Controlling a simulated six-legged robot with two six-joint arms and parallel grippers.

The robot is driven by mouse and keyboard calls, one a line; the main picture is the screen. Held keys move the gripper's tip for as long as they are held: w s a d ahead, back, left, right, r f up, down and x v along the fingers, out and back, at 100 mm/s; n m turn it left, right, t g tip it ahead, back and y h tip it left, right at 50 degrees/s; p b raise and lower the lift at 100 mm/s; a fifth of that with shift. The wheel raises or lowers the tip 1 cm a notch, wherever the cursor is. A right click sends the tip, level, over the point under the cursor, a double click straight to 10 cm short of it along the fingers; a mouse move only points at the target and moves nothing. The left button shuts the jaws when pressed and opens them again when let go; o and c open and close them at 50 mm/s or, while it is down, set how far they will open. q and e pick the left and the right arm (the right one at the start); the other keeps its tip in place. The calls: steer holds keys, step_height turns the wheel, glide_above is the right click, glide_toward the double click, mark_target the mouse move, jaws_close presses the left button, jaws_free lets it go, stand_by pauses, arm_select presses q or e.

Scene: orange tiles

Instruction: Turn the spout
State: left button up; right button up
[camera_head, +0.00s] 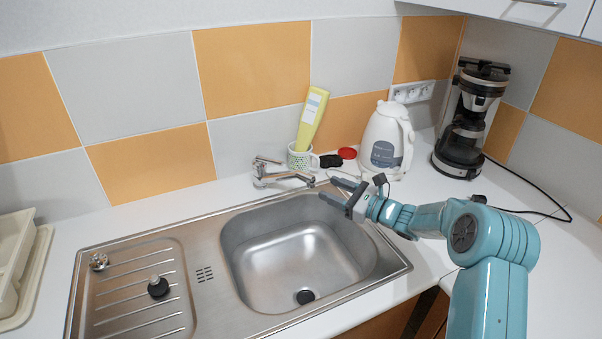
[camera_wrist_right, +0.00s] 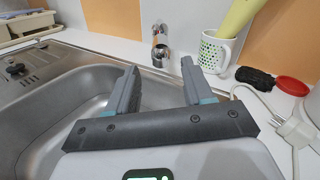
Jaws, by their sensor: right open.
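The chrome tap (camera_head: 264,172) stands behind the sink's back rim. Its spout (camera_head: 292,176) reaches to the right along the rim, towards my right gripper. My right gripper (camera_head: 327,188) is open and empty over the sink's back right corner, with its fingers pointing left at the spout's end. In the right wrist view, the spout's end (camera_wrist_right: 160,56) shows in the gap between the two fingertips (camera_wrist_right: 160,68), a little beyond them. No contact is visible. My left gripper is in neither view.
The steel sink (camera_head: 250,216) has a drainboard on the left. A dotted mug (camera_head: 300,158) holding a yellow tube (camera_head: 312,118) stands behind the spout. A white kettle (camera_head: 386,140) and coffee maker (camera_head: 468,120) stand at the right. The basin is empty.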

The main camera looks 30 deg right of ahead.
mark_target(301, 175)
steer(key=p+x, duration=0.2)
steer(key=x, duration=0.8)
steer(key=shift+a+r, duration=0.1)
steer(key=shift+w, duration=0.1)
jaws_close()
